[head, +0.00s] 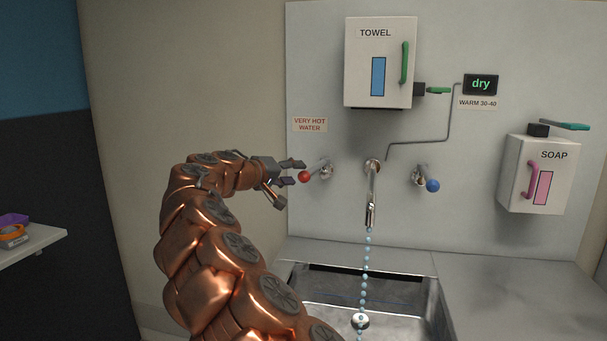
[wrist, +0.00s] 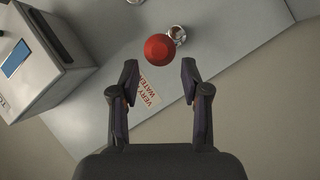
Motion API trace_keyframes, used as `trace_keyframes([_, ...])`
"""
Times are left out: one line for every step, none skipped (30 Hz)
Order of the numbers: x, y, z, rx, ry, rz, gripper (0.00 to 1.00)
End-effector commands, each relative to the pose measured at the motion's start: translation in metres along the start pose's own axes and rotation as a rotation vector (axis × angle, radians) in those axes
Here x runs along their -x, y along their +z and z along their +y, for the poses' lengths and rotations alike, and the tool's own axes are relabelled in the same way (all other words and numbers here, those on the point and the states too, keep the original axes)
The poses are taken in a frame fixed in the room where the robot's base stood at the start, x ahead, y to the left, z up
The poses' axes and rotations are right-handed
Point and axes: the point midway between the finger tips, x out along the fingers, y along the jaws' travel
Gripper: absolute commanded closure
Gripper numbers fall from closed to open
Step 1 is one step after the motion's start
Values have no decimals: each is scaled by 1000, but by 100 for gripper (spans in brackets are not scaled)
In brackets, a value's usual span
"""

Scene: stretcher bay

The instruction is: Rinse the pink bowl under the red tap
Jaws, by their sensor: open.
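The red tap knob (head: 304,177) is on the wall left of the spout (head: 371,200). My gripper (head: 293,172) is open and empty, with its fingertips close beside this knob. In the wrist view the red knob (wrist: 160,50) lies just beyond the gap between the open fingertips (wrist: 159,78); I cannot tell whether they touch it. A line of pale blue drops (head: 365,265) runs from the spout down into the metal sink (head: 400,302). I see no pink bowl in either view.
A blue knob (head: 432,186) is right of the spout. Above hangs a towel box (head: 358,62) with a green handle; a display (head: 481,84) reads "dry". A soap box (head: 518,185) is at right. A shelf (head: 42,242) at left holds purple and orange things.

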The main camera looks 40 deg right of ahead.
Motion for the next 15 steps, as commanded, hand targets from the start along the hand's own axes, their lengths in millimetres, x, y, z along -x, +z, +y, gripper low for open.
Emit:
trace_keyframes([11, -1, 1, 0, 1, 5, 54])
trace_keyframes([16, -1, 1, -1, 0, 5, 54])
trace_keyframes([22, -1, 0, -1, -1, 6, 54])
trace_keyframes([26, -2, 0, -1, -1, 6, 54])
trace_keyframes([29, -2, 0, -1, -2, 5, 54])
trace_keyframes([34, -1, 0, -1, -2, 4, 54])
trace_keyframes([36, -1, 0, -1, -2, 4, 54])
trace_keyframes([39, -1, -1, 0, -2, 3, 54])
trace_keyframes([42, -1, -1, 0, -2, 3, 54])
trace_keyframes([43, -1, -1, 0, -2, 2, 54])
trace_keyframes([44, 0, -1, 0, -2, 2, 54])
trace_keyframes([45, 0, -1, 0, -1, 1, 54])
trace_keyframes([46, 0, 0, 0, -1, 1, 54])
trace_keyframes([46, 0, 0, 0, -1, 1, 54])
trace_keyframes([47, 0, 0, 0, -1, 1, 54])
